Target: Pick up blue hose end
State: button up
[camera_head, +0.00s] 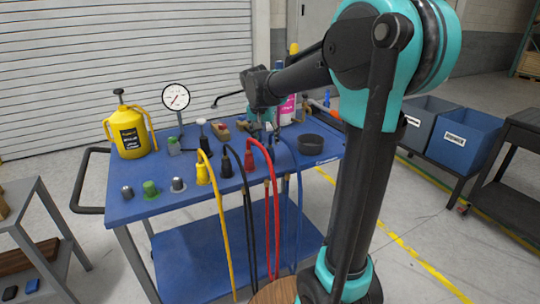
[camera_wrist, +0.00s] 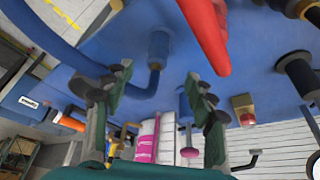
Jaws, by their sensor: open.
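The blue hose (camera_head: 297,190) hangs over the table's front edge and arches up to the top beside the red hose. Its upper end is partly hidden by my gripper (camera_head: 262,125). In the wrist view, the blue hose (camera_wrist: 48,35) runs from the upper left, passes behind a finger and bends to its end at a blue cylindrical fitting (camera_wrist: 158,46) on the tabletop. My gripper (camera_wrist: 160,92) is open, with its fingers spread to either side of the bend in this view. I cannot tell whether a finger touches the hose.
The red hose (camera_head: 268,165) stands close to the blue one; black (camera_head: 243,190) and yellow hoses (camera_head: 220,205) are farther left. A dark round bowl (camera_head: 311,145) sits right of my gripper. Behind are a pink-labelled bottle (camera_head: 287,108), a dial gauge (camera_head: 175,97) and a yellow can (camera_head: 130,135).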

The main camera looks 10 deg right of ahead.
aim_at(269, 148)
jog(key=x, duration=0.9)
jog(key=shift+d+f, duration=0.25)
jog(key=shift+f, duration=0.1)
grip_shut()
